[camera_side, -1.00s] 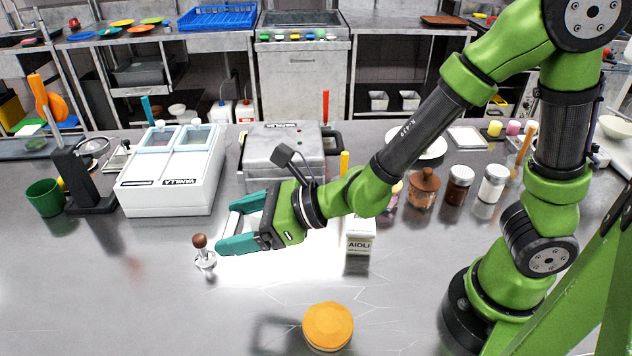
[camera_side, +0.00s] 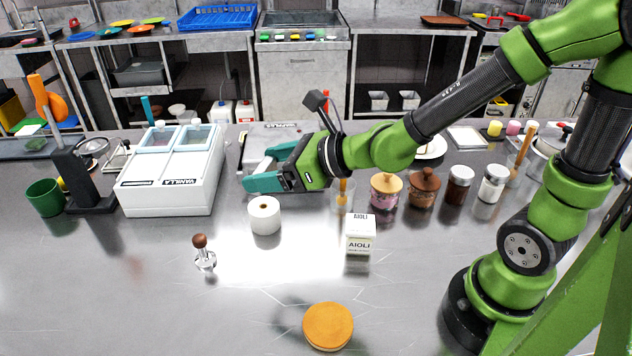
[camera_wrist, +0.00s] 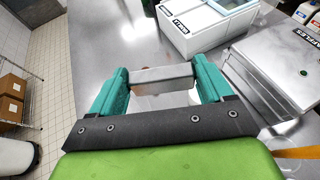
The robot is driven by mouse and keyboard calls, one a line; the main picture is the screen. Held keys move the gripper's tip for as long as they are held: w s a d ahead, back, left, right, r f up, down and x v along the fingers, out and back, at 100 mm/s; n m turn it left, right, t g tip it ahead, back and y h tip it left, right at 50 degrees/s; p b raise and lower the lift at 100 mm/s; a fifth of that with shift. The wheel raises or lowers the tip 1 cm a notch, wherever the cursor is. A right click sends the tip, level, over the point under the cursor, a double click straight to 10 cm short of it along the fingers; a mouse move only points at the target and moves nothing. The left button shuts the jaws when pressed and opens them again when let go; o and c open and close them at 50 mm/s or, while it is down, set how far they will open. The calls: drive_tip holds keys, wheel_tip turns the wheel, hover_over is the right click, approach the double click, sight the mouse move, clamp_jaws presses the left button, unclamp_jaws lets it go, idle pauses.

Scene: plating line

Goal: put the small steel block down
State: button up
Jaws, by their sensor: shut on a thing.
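My gripper (camera_side: 257,170) has teal fingers and is in the air above the steel counter (camera_side: 130,285). In the side view it is above and behind the white roll and in front of the steel press. In the wrist view its fingers are shut on the small steel block (camera_wrist: 162,78), a grey bar spanning the gap between them. The block is clear of the counter there. In the side view the fingers mostly hide the block.
A white roll (camera_side: 264,217), a tamper (camera_side: 204,254), an AIOLI box (camera_side: 360,236) and an orange round (camera_side: 328,326) stand on the counter. The VANILLA box (camera_side: 172,176) is left, the press (camera_side: 262,136) behind, jars (camera_side: 424,187) right. The front left counter is clear.

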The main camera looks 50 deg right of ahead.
drive_tip(key=d+r+m+t+h, duration=0.1)
drive_tip(key=d+r+m+h, duration=0.5)
drive_tip(key=d, duration=0.9)
drive_tip(key=w+a+f+n+g+y, duration=0.1)
drive_tip(key=a+f+n+y, duration=0.2)
drive_tip(key=f, duration=0.3)
drive_tip(key=w+a+f+n+y, duration=0.1)
drive_tip(key=a+f+n+y, duration=0.25)
drive_tip(key=f, duration=0.25)
drive_tip(key=s+a+f+n+g+y, duration=0.2)
drive_tip(key=a+n+g+y, duration=0.1)
drive_tip(key=a+n, duration=0.15)
drive_tip(key=s+a+f+n+g+y, duration=0.2)
drive_tip(key=a+f+n+g+y, duration=0.15)
drive_tip(key=a, duration=0.25)
drive_tip(key=shift+s+a+f, duration=0.1)
drive_tip(key=shift+a+f, duration=0.05)
drive_tip(key=shift+f, duration=1.55)
drive_tip(key=shift+s+a+f, duration=0.1)
drive_tip(key=shift+f, duration=1.55)
drive_tip(key=shift+f, duration=0.2)
